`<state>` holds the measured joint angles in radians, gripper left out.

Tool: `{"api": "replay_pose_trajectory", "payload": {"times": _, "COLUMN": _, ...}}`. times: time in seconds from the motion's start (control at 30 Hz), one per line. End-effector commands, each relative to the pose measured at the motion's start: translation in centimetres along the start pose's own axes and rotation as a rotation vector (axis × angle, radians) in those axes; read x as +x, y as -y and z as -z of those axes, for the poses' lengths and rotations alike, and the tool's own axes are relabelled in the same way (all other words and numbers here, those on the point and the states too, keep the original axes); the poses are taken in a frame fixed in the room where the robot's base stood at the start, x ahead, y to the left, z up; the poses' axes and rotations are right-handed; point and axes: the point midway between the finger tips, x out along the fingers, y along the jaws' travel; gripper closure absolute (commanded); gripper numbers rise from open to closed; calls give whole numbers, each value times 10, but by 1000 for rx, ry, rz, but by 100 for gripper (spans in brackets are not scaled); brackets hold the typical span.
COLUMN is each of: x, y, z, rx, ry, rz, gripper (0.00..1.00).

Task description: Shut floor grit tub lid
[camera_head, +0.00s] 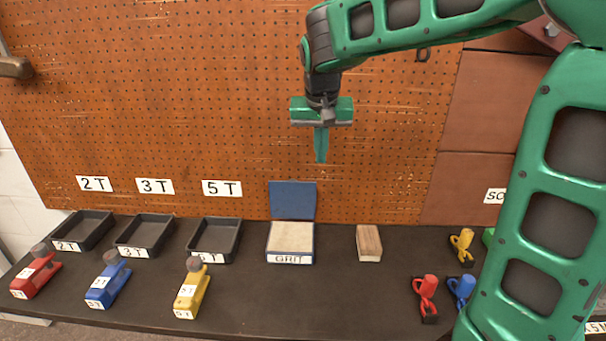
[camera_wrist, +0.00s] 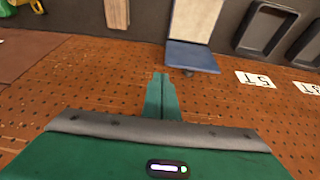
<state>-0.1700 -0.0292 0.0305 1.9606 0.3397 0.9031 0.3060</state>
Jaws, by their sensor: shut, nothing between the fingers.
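The grit tub (camera_head: 290,257) is a blue box with a "GRIT" label on its front and a pale fill inside. Its blue lid (camera_head: 292,200) stands open and upright at the back edge, near the pegboard. In the wrist view the lid (camera_wrist: 192,57) shows just beyond my fingertips, with the pale tub (camera_wrist: 194,20) behind it. My gripper (camera_head: 320,158) is shut and empty, pointing down above and a little right of the lid, clear of it. Its green fingers (camera_wrist: 161,80) are together in the wrist view.
A wooden block (camera_head: 369,243) stands right of the tub. A black tray (camera_head: 214,240) marked 5T is to its left, with two more trays beyond. Red, blue and yellow tools lie along the front. The pegboard (camera_head: 200,100) rises behind the bench. Bench in front of the tub is bare.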

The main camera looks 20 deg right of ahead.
Motion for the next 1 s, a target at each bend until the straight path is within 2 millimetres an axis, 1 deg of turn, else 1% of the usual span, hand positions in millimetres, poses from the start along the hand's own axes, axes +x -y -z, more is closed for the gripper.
{"api": "replay_pose_trajectory", "payload": {"times": 0.03, "x": 0, "y": 18, "z": 6, "rx": -7, "ry": -10, "rz": 10, "gripper": 100}}
{"api": "replay_pose_trajectory", "payload": {"times": 0.1, "x": -1, "y": 33, "z": 11, "rx": -10, "ry": -21, "rz": 20, "gripper": 100}}
{"api": "replay_pose_trajectory", "payload": {"times": 0.2, "x": 1, "y": 43, "z": 14, "rx": -10, "ry": -29, "rz": 26, "gripper": 100}}
{"api": "replay_pose_trajectory", "payload": {"times": 0.27, "x": 5, "y": 44, "z": 15, "rx": -9, "ry": -30, "rz": 26, "gripper": 100}}
{"api": "replay_pose_trajectory", "payload": {"times": 0.37, "x": 17, "y": 43, "z": 15, "rx": -8, "ry": -28, "rz": 25, "gripper": 100}}
{"api": "replay_pose_trajectory", "payload": {"times": 0.6, "x": 58, "y": 42, "z": 17, "rx": -6, "ry": -26, "rz": 23, "gripper": 100}}
{"api": "replay_pose_trajectory", "payload": {"times": 0.73, "x": 78, "y": 42, "z": 17, "rx": -6, "ry": -27, "rz": 24, "gripper": 100}}
{"api": "replay_pose_trajectory", "payload": {"times": 0.83, "x": 88, "y": 43, "z": 18, "rx": -6, "ry": -28, "rz": 24, "gripper": 100}}
{"api": "replay_pose_trajectory", "payload": {"times": 1.0, "x": 97, "y": 43, "z": 18, "rx": -6, "ry": -29, "rz": 25, "gripper": 100}}
